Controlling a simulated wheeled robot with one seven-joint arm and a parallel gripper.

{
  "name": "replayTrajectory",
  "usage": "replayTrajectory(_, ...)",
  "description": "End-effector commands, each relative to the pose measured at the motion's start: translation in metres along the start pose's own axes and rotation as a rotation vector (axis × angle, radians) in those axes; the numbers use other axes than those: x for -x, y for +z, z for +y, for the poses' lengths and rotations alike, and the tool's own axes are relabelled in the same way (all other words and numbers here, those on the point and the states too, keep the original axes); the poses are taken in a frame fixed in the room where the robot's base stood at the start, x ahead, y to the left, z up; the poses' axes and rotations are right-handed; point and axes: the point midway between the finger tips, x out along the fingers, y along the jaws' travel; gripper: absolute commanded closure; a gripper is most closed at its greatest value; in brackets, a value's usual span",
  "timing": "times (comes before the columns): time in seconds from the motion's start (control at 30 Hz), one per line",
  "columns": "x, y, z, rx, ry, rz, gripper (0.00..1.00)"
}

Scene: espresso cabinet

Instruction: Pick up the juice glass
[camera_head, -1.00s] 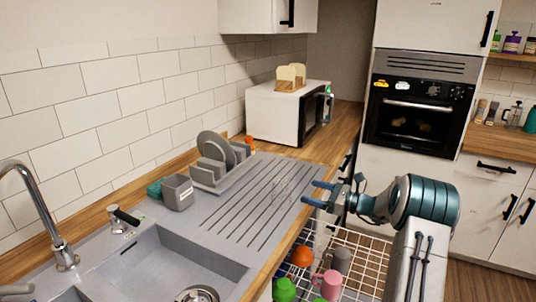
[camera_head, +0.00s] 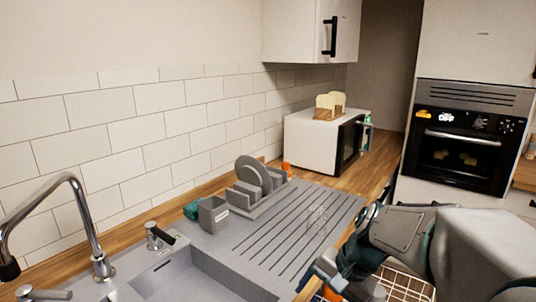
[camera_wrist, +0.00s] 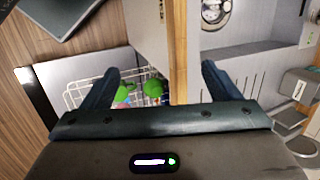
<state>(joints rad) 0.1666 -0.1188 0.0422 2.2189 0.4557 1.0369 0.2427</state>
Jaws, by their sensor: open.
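A clear juice glass (camera_head: 317,218) stands on the ribbed grey drainboard (camera_head: 285,235) in the head view, near its right side. It is faint and see-through. I cannot make it out surely in the wrist view. My gripper (camera_head: 322,274) is low at the counter's front edge, nearer to the camera than the glass and apart from it. In the wrist view, the two blue fingers of my gripper (camera_wrist: 160,70) are spread wide with nothing held between them. The wooden counter edge (camera_wrist: 178,60) shows beyond the gap.
A grey dish rack with plates (camera_head: 258,185) and a grey holder (camera_head: 213,214) stand behind the drainboard. The sink and tap (camera_head: 88,225) are at left. A white microwave (camera_head: 312,145) stands farther back. An open dishwasher rack (camera_head: 405,287) lies below the counter edge.

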Motion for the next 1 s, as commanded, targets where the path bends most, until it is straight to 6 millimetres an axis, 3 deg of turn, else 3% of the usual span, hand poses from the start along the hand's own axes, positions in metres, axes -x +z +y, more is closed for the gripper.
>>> replayTrajectory(0.03,0.004,0.013,0.011,0.083,0.040,0.039,0.17)
replayTrajectory(0.2,0.011,0.041,0.047,0.351,0.177,0.153,0.17)
replayTrajectory(0.4,0.015,0.057,0.076,0.565,0.283,0.238,0.17)
replayTrajectory(0.53,0.017,0.059,0.081,0.622,0.312,0.258,0.13)
replayTrajectory(0.67,0.027,0.047,0.068,0.636,0.309,0.262,0.13)
replayTrajectory(0.77,0.041,0.023,0.045,0.645,0.294,0.263,0.13)
replayTrajectory(1.0,0.071,-0.056,-0.022,0.677,0.258,0.276,0.13)
